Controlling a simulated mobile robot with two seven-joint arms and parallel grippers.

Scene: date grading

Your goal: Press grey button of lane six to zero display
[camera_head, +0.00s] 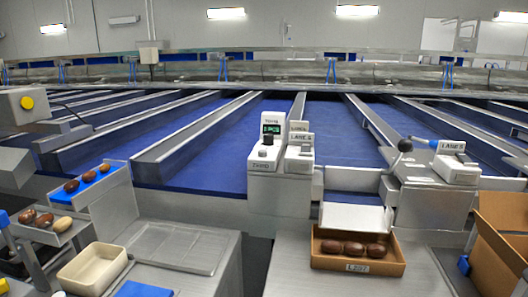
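A white counter unit (264,157) stands on a grey pedestal at the centre. Its small dark display (271,128) shows green characters, too small to read for sure. Another lane sign (452,147) stands over a white unit (456,169) on the right pedestal. Neither of my grippers shows.
A brown box (358,267) with several dates lies in front, right of centre. An open cardboard carton (501,245) is at the right edge. A lever with a black ball (405,145) rises on the right. A cream tub (92,269) and date trays are at left.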

